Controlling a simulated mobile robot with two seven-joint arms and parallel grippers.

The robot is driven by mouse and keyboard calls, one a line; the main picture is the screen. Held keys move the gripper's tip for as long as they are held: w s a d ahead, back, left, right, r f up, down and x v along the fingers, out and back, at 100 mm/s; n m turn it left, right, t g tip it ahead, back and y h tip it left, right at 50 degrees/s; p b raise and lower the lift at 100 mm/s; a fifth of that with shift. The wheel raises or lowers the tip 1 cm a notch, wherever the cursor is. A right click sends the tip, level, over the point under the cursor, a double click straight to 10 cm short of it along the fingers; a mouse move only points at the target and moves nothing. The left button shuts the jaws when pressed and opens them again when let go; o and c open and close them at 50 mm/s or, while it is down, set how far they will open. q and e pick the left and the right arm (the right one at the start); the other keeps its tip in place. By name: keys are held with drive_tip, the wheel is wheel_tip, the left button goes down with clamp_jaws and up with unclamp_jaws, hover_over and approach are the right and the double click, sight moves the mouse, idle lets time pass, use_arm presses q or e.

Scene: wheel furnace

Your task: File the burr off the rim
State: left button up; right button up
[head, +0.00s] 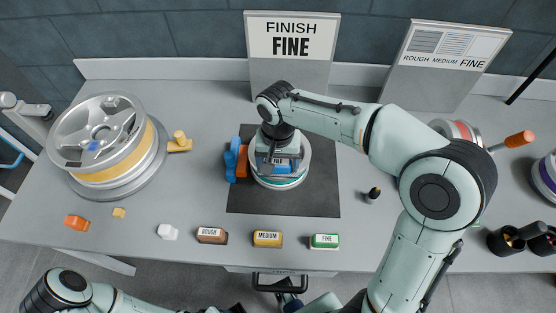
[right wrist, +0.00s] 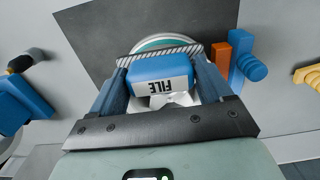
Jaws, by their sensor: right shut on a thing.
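My right gripper (head: 278,158) is shut on a blue block lettered FILE (right wrist: 160,70), which also shows in the head view (head: 278,161). The label reads upside down in the right wrist view. A ridged grey strip (right wrist: 160,54) lies along the block's far side. The gripper is directly over a small wheel (head: 284,183) with a pale rim and teal band. The gripper and block hide much of the wheel, so I cannot tell whether the block touches the rim, and I see no burr. Only part of my left arm shows at the bottom left; its gripper is out of view.
The wheel sits on a dark mat (head: 320,195), beside a blue clamp (head: 234,160) with an orange part (right wrist: 221,53). Blocks labelled ROUGH (head: 211,235), MEDIUM (head: 267,239) and FINE (head: 324,241) line the front. A FINISH FINE sign (head: 290,38) stands behind. A large wheel (head: 104,140) is at left.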

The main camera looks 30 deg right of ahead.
drive_tip(key=shift+f+b, duration=0.35)
drive_tip(key=shift+f, duration=0.15)
idle(0.3)
